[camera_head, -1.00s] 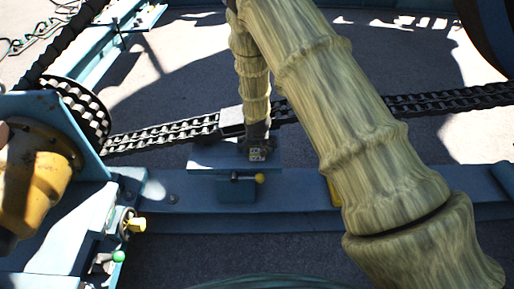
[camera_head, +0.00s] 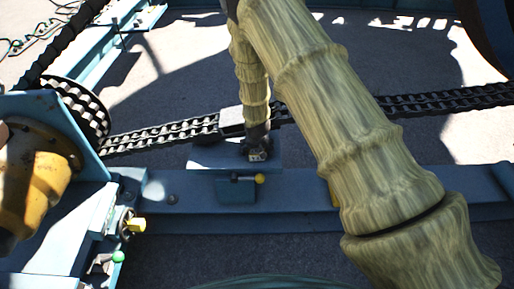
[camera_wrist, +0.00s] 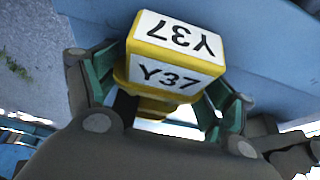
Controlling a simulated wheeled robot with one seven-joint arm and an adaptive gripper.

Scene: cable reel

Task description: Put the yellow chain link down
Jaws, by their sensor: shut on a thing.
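The yellow chain link (camera_wrist: 178,62) fills the middle of the wrist view. It is a yellow block with white labels reading Y37. My gripper (camera_wrist: 160,98) is shut on it, with a green-padded finger on each side. The link's lower end is partly hidden by the gripper. In the head view my gripper (camera_head: 258,147) is low over the blue bracket by the chain, and a small pale labelled face shows at its tip. I cannot tell whether the link touches the surface below.
A blue beam (camera_head: 300,196) crosses in front, with a yellow-knobbed latch (camera_head: 259,179). A yellow reel hub (camera_head: 35,185) stands at left. Grey ground lies behind.

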